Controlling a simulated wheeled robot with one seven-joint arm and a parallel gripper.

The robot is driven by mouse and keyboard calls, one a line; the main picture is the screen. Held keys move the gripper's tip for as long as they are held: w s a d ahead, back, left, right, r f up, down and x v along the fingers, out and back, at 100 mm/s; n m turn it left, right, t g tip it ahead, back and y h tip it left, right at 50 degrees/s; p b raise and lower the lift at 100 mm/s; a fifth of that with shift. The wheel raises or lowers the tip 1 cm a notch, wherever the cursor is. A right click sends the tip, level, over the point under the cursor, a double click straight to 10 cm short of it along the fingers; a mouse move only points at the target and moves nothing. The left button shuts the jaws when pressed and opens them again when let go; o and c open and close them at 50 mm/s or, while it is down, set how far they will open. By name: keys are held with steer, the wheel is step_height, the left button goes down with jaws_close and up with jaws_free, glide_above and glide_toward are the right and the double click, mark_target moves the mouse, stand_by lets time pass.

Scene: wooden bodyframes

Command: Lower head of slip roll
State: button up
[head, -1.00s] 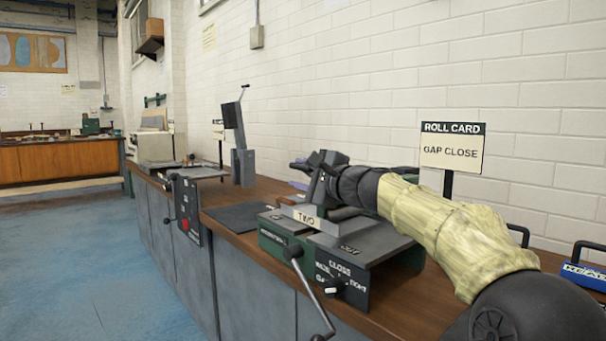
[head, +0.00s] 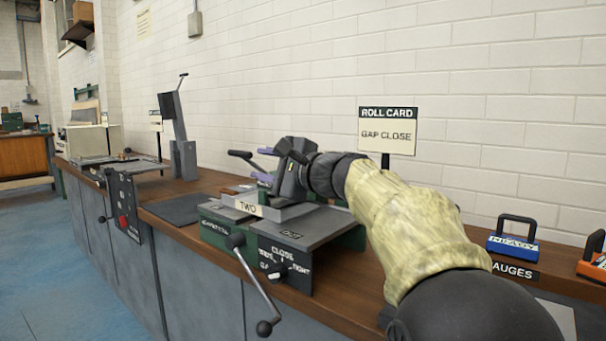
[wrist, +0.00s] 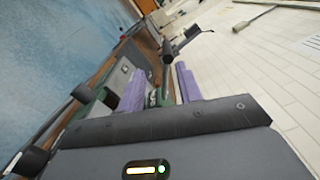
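The slip roll (head: 215,229) is a green and grey bench machine with a "TWO" plate. A crank (head: 258,285) and a knob (head: 277,271) marked "CLOSE" and "TIGHT" are on its front. My gripper (head: 263,164) is over the machine's back part, pointing left and away. Its purple fingers stand apart in the wrist view (wrist: 158,92), with a dark bar showing between them. I see no clear contact with that bar. My wrist and arm hide much of the machine's back and right side.
A sign (head: 387,132) behind reads "ROLL CARD GAP CLOSE". Another machine with an upright lever (head: 173,112) stands farther left, past a dark mat (head: 184,208). Blue (head: 512,245) and orange (head: 594,262) handled gauges sit at right. The wall is close behind the bench.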

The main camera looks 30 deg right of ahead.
steer(key=v, duration=1)
steer(key=shift+p, duration=0.4)
steer(key=shift+w+f, duration=0.1)
